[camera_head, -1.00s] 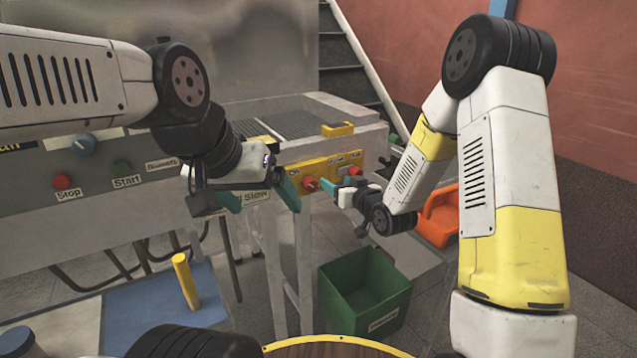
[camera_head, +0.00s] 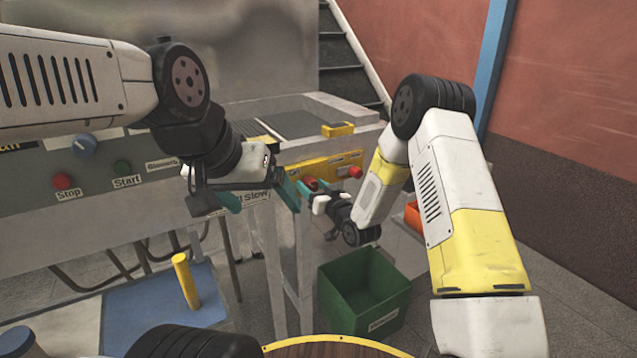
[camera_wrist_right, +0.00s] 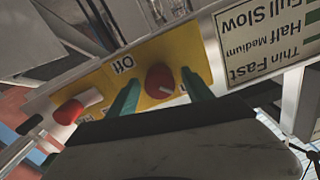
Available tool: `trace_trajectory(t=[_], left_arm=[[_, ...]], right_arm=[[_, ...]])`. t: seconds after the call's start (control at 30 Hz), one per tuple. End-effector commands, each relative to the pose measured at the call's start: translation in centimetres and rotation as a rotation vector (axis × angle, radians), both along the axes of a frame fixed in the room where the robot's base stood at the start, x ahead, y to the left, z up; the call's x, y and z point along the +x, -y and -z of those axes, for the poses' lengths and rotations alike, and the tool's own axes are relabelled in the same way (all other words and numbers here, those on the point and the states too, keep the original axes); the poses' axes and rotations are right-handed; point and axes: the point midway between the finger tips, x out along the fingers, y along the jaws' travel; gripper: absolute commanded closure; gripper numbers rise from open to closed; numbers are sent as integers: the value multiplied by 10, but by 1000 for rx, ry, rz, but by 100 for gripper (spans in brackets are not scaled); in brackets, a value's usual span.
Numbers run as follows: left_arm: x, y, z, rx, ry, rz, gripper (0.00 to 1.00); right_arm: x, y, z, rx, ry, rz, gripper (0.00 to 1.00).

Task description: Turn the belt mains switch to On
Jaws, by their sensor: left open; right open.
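A yellow switch panel (camera_head: 330,167) on the machine's front carries red knobs. In the right wrist view, a round red knob (camera_wrist_right: 160,82) with a pale pointer mark sits between the teal fingers of my right gripper (camera_wrist_right: 160,95), which is open. I cannot tell whether the fingers touch it. An "Off" label (camera_wrist_right: 123,64) is beside this knob. A second red knob (camera_wrist_right: 68,112) is outside the fingers. In the head view my right gripper (camera_head: 312,187) is at the panel. My left gripper (camera_head: 258,196) is open and empty, left of the panel.
A green bin (camera_head: 365,290) stands on the floor below the panel. An orange container (camera_head: 412,217) is behind my right arm. A speed label plate (camera_wrist_right: 265,45) is beside the knob. Stop (camera_head: 63,181) and Start (camera_head: 122,167) buttons are on the machine at left.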

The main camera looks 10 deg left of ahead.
Motion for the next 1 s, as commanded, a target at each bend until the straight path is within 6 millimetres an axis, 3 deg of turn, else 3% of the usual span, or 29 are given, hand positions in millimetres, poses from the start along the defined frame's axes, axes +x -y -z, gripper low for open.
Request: trace_trajectory(t=[0.23,0.5,0.57,1.0], left_arm=[[0,0,0,0,0,0,12],[0,0,0,0,0,0,12],[0,0,0,0,0,0,12],[0,0,0,0,0,0,12]], right_arm=[[1,0,0,-1,-1,1,41],[1,0,0,0,0,1,92],[1,0,0,0,0,1,100],[2,1,0,87,-63,3,100]])
